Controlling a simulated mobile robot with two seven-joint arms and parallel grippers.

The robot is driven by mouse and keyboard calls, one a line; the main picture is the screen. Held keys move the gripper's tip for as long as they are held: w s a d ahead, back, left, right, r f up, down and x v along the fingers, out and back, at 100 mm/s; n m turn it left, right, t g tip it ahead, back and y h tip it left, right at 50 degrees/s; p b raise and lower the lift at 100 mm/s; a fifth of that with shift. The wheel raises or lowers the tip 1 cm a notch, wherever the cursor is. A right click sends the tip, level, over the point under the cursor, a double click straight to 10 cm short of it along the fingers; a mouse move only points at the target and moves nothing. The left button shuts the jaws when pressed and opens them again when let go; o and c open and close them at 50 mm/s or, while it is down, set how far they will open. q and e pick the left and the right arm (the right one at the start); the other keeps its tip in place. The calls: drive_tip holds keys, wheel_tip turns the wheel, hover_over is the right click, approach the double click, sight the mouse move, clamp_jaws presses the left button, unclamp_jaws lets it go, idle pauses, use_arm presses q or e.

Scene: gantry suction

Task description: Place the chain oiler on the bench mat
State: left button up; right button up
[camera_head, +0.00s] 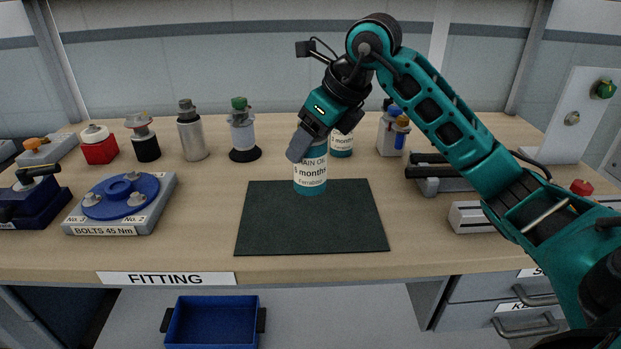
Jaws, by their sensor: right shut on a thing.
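The chain oiler (310,177) is a teal bottle with a white label that reads in part "AIN OIL" and "months". My right gripper (312,146) is shut on its upper part, and the fingers hide its top. The bottle is upright at the back edge of the dark bench mat (312,225). I cannot tell whether its base touches the mat. The rest of the mat is bare. My left gripper is not in view.
A second labelled teal bottle (342,143) stands just behind. A grey bottle (192,132) and a green-topped bottle (242,134) stand at the back left. A blue flange fixture (120,203) is left of the mat. Grey vises (445,177) are right. A blue bin (212,321) is below the bench.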

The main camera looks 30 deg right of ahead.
sight(310, 172)
wheel_tip(310, 172, down, 6)
drive_tip(key=shift+f+b, duration=0.1)
drive_tip(key=shift+b, duration=0.35)
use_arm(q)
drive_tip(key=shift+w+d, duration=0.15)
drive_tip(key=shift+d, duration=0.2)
use_arm(e)
drive_tip(key=shift+f, duration=0.1)
drive_tip(key=shift+f, duration=0.15)
drive_tip(key=o, duration=1.4)
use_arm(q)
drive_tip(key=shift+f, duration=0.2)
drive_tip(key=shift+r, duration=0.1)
